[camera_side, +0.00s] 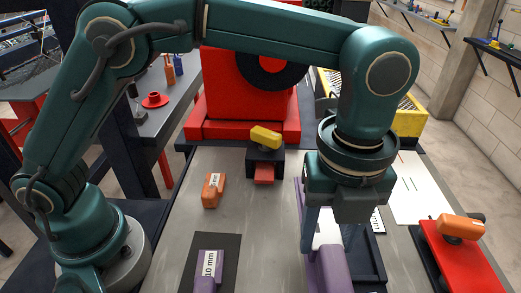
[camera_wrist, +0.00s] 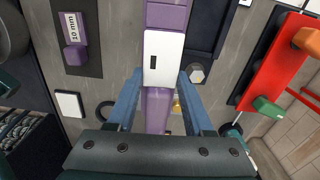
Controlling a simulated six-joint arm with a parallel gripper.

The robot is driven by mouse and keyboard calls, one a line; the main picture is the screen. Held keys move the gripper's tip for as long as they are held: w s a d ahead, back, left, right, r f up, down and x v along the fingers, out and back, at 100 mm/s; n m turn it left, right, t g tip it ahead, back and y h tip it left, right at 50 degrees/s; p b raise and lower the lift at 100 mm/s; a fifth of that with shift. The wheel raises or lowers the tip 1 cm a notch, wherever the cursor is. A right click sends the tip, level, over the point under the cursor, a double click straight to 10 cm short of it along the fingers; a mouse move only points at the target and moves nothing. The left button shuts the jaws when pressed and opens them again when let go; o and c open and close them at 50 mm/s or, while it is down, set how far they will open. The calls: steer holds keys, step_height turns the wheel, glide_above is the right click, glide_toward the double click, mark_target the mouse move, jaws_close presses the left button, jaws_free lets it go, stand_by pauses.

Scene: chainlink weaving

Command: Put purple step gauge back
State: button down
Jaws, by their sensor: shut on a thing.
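My gripper (camera_side: 328,245) points down over the right part of the bench, with its fingers on either side of a long purple bar, the step gauge (camera_side: 322,270). In the wrist view my gripper (camera_wrist: 161,75) is shut on the purple step gauge (camera_wrist: 157,106) around its white middle section. The bar runs lengthwise between the fingers, and part of it is hidden by them. A second purple piece (camera_side: 208,270) marked 10 mm lies on a dark mat (camera_side: 229,247) to the left; it also shows in the wrist view (camera_wrist: 74,45).
A dark tray (camera_side: 377,260) lies just right of the gauge. An orange labelled block (camera_side: 213,190) and a black stand with a yellow top (camera_side: 265,140) are farther back. A red plate with an orange knob (camera_side: 460,250) is at right. Bench between mat and gauge is clear.

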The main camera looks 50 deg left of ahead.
step_height(320, 180, down, 10)
steer(key=shift+r, duration=0.2)
stand_by(0.4)
steer(key=shift+f, duration=0.15)
steer(key=shift+c, duration=1.4)
jaws_free()
steer(key=shift+f, duration=0.1)
